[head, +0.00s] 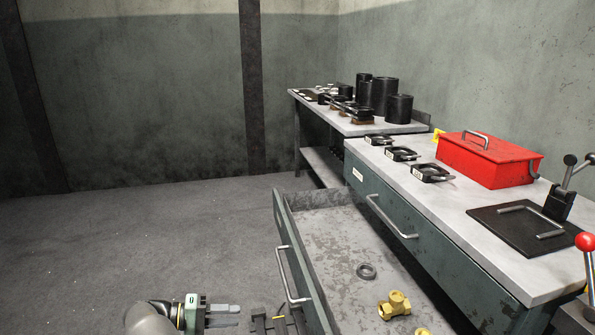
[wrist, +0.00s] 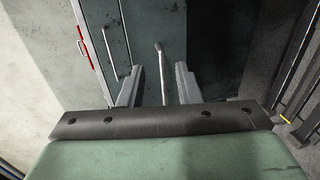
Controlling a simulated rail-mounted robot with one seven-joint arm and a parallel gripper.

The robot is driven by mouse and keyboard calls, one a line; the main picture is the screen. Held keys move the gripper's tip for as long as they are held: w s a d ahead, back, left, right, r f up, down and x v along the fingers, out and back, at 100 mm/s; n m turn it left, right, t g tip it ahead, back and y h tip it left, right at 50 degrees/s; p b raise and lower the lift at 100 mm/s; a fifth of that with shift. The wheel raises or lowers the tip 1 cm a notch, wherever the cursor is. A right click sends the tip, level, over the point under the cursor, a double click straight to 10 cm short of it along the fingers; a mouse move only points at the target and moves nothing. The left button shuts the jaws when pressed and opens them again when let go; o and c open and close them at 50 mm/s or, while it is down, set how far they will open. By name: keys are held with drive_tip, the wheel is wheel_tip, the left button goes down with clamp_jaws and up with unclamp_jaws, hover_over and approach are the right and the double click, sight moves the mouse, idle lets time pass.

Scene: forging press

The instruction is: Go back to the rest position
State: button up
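My gripper (head: 236,315) is at the bottom of the head view, left of the pulled-out drawer (head: 315,297) and apart from its front. In the wrist view its two grey fingers (wrist: 158,84) stand apart with a gap between them. Nothing is held in that gap. A bar handle (wrist: 159,62) shows beyond and between the fingertips; I cannot tell how far it is from them. The drawer's handle (head: 290,273) also shows in the head view, to the right of my gripper. No marked rest position shows.
The workbench (head: 440,215) carries a red toolbox (head: 487,160), several black clamp-like pieces (head: 401,154) and a black plate (head: 518,229). A further table (head: 352,127) holds black cylinders. Open floor (head: 150,235) lies left.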

drive_tip(key=s+d+r+g+y+p, duration=0.25)
drive_tip(key=d+r+y+p, duration=0.2)
drive_tip(key=d+r, duration=0.65)
drive_tip(key=s+d+r+g+y+p, duration=0.2)
drive_tip(key=d+r+g+y+p, duration=0.3)
drive_tip(key=d+r, duration=0.55)
drive_tip(key=s+d+r+t+y+p, duration=0.1)
drive_tip(key=s+d+r+y+p, duration=0.1)
drive_tip(key=s, duration=0.5)
drive_tip(key=s+d+r+m+t+y+p, duration=0.1)
drive_tip(key=s+d+r+t+y+p, duration=0.1)
drive_tip(key=s+d+r+p, duration=0.2)
drive_tip(key=s+d+r+m+t+y+p, duration=0.1)
drive_tip(key=s+r+p, duration=0.4)
drive_tip(key=s, duration=0.5)
drive_tip(key=d+y+p, duration=0.1)
drive_tip(key=d, duration=0.1)
drive_tip(key=shift+s+d+r, duration=0.3)
drive_tip(key=shift+d+r, duration=0.05)
drive_tip(key=shift+d, duration=0.05)
